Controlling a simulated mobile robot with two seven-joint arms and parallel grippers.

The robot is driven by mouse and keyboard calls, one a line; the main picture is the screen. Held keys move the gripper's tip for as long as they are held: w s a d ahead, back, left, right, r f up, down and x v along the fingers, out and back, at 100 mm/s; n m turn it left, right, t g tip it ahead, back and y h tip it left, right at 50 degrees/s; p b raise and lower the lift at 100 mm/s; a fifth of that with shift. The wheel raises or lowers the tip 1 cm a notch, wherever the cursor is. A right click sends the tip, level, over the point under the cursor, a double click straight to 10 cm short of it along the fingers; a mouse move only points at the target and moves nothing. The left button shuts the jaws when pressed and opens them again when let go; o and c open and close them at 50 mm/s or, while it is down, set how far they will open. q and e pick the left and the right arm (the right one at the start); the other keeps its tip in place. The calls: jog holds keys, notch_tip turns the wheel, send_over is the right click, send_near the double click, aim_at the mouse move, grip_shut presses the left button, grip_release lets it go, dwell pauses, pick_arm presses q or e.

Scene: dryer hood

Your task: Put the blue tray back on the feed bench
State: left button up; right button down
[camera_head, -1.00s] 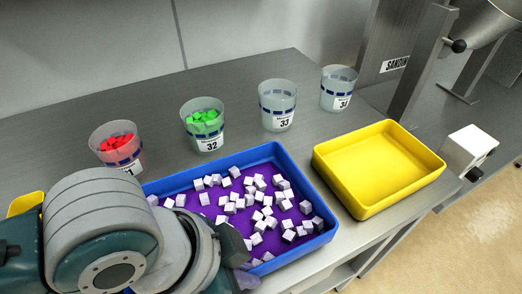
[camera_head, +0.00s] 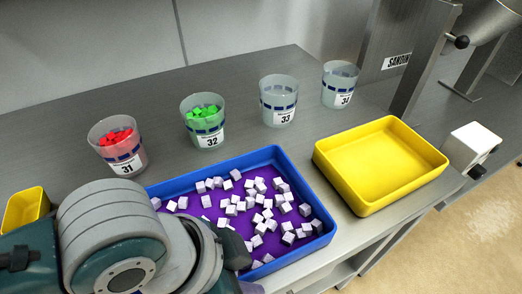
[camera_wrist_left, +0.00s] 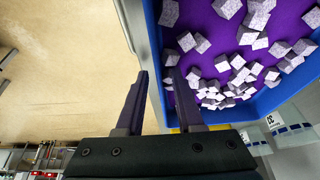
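The blue tray (camera_head: 288,165) with a purple inside lies on the grey steel bench near its front edge. Several pale speckled cubes lie in it. My left arm covers its near left part in the head view. In the left wrist view my left gripper (camera_wrist_left: 160,75) has its two fingers apart. One finger is over the tray's inside and the other is outside, with the blue tray's wall (camera_wrist_left: 152,35) between them. I cannot tell whether the fingers touch the wall. My right gripper is in neither view.
Clear cups stand behind the tray: cup 31 (camera_head: 117,150) with red pieces, cup 32 (camera_head: 203,125) with green pieces, and two more to the right. An empty yellow tray (camera_head: 378,165) is close on the right. A small yellow container (camera_head: 25,208) is at left.

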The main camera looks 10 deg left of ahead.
pick_arm(q)
jog(key=shift+r, duration=0.15)
jog(key=shift+r, duration=0.3)
jog(key=s+a+r+n+t+p, duration=0.1)
jog(key=s+a+r+n+p, duration=0.15)
jog(key=r, duration=0.45)
jog(key=s+a+r+n+p, duration=0.1)
jog(key=s+a+r+n, duration=0.15)
jog(key=r, duration=0.35)
jog(key=s+a+n+y, duration=0.3)
jog(key=a+n, duration=0.1)
jog(key=a, duration=0.4)
jog(key=shift+s+a, duration=0.15)
jog(key=shift+a, duration=0.15)
jog(key=shift+r, duration=0.1)
